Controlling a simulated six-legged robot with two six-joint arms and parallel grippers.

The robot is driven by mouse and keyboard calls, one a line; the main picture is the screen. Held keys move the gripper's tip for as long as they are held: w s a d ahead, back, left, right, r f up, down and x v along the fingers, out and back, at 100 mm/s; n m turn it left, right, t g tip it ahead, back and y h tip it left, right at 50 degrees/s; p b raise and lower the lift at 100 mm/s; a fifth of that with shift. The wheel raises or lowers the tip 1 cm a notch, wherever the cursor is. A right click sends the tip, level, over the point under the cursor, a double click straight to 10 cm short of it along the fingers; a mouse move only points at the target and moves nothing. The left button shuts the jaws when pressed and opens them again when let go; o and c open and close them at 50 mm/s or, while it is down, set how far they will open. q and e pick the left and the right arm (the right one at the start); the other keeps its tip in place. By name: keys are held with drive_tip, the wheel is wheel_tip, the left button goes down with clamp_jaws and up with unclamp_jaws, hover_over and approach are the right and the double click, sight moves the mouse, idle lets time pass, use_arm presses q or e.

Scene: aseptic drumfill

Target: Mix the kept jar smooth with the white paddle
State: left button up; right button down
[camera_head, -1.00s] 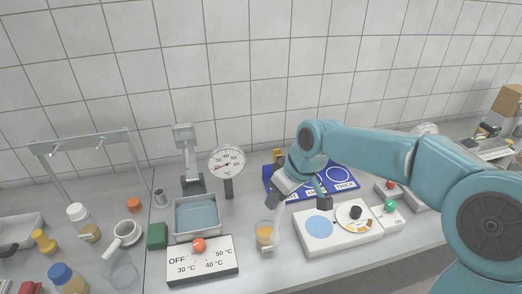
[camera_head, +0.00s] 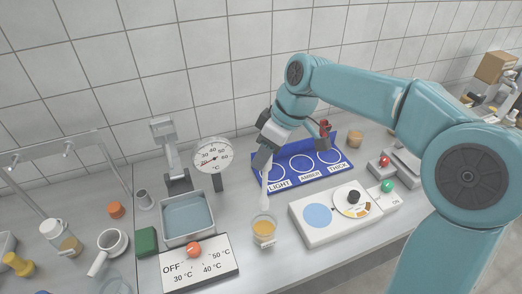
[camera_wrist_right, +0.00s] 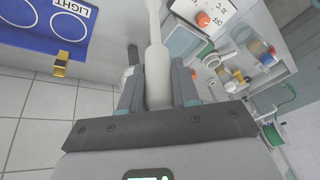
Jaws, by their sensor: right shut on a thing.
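The jar (camera_head: 262,229) is clear with amber contents and stands on the bench left of the white dial unit. My right gripper (camera_head: 264,158) is shut on the white paddle (camera_head: 265,190) above the jar. The paddle hangs nearly upright, its lower end at the jar's mouth; how far it reaches inside is hard to tell. In the right wrist view the paddle (camera_wrist_right: 157,65) sits between both fingers (camera_wrist_right: 157,92) and runs out of the top edge. The jar does not show there. My left gripper is not in view.
A blue mat (camera_head: 268,185) marked LIGHT, AMBER and THICK lies behind the jar. The dial unit (camera_head: 335,236) is to the right. The temperature panel (camera_head: 222,270), metal bath (camera_head: 187,241) and gauge (camera_head: 213,157) are to the left.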

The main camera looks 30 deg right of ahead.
drive_tip(key=shift+a+f+b, duration=0.2)
drive_tip(key=shift+f+b, duration=0.15)
drive_tip(key=shift+f, duration=0.2)
drive_tip(key=f, duration=0.1)
drive_tip(key=f+b, duration=0.1)
drive_tip(key=d+f+b, duration=0.1)
drive_tip(key=shift+w+f, duration=0.15)
drive_tip(key=shift+w, duration=0.1)
wheel_tip(320, 180, down, 9)
drive_tip(key=a+b, duration=0.1)
drive_tip(key=b, duration=0.7)
drive_tip(key=shift+s, duration=0.35)
drive_tip(key=shift+r, duration=0.2)
